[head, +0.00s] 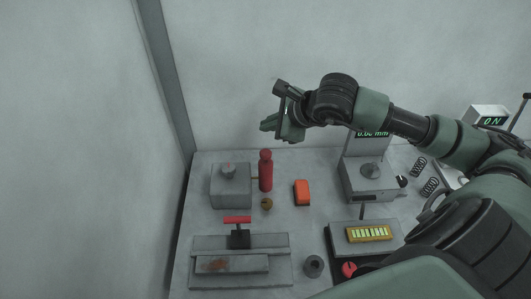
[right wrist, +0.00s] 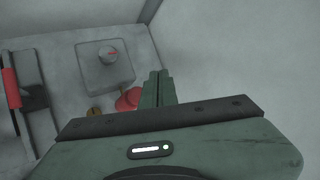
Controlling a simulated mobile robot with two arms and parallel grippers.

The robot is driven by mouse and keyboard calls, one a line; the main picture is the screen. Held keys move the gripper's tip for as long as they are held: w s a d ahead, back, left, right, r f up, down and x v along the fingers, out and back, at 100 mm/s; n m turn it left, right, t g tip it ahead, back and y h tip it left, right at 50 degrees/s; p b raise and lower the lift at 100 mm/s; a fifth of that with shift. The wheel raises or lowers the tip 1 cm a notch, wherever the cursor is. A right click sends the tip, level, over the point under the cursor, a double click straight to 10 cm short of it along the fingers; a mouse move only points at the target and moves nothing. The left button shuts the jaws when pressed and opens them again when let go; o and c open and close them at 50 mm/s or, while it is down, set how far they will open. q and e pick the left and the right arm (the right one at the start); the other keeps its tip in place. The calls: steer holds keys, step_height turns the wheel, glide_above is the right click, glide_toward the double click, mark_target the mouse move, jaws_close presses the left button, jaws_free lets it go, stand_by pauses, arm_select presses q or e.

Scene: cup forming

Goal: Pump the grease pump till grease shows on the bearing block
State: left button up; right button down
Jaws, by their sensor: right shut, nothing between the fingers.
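A red upright cylinder with a narrower top (head: 265,172), perhaps the grease pump, stands on the bench right of a grey box with a red-marked round knob (head: 230,188). In the right wrist view its red top (right wrist: 128,98) shows beside my fingers, and the grey box (right wrist: 104,65) lies beyond. I cannot tell for sure which thing is the bearing block, and I make out no grease. My right gripper (head: 268,125) is shut and empty, above and behind the red cylinder, apart from it. It also shows in the right wrist view (right wrist: 158,82). My left gripper is not in view.
An orange block (head: 302,193) and a small brass knob (head: 267,204) stand near the cylinder. A vise-like fixture with a red handle (head: 238,219) and a brown-spotted plate (head: 232,264) is in front. A gauge stand (head: 370,185) and a yellow-topped box (head: 368,234) are at right.

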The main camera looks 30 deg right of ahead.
steer(key=b, duration=0.3)
glide_above(268, 154)
step_height(268, 154, down, 6)
steer(key=shift+r, duration=0.25)
steer(key=shift+f+b, duration=0.4)
steer(key=shift+b, duration=0.1)
stand_by(1.2)
steer(key=shift+f+b, duration=0.35)
steer(key=shift+b, duration=0.5)
